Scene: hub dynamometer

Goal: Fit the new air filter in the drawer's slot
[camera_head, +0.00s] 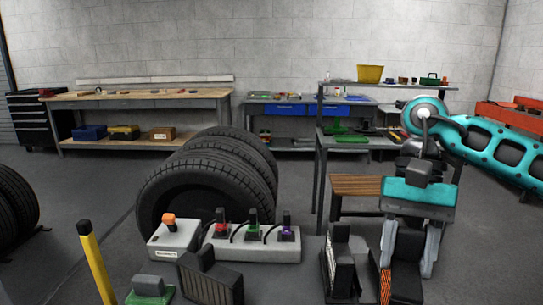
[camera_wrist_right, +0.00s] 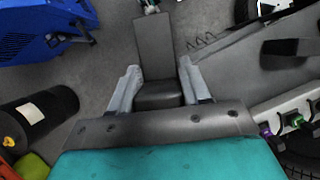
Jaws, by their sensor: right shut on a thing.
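My right gripper (camera_head: 408,262) is at the lower right of the head view, pointing down. Its two grey fingers are shut on a dark block-like piece with an orange pleated side, which looks like an air filter (camera_head: 402,285). In the right wrist view the fingers (camera_wrist_right: 157,80) stand on either side of this dark grey piece (camera_wrist_right: 154,45). Another dark upright piece with a pale pleated edge (camera_head: 343,265) stands just left of the held one in the head view. I cannot make out the drawer's slot clearly. My left gripper is not in view.
A grey box with red, green and purple plugs (camera_head: 252,243) and a grey box with an orange knob (camera_head: 173,238) stand left. Tyres (camera_head: 205,185) are behind them. A yellow post (camera_head: 96,262) is at lower left. A blue crate (camera_wrist_right: 40,28) shows in the wrist view.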

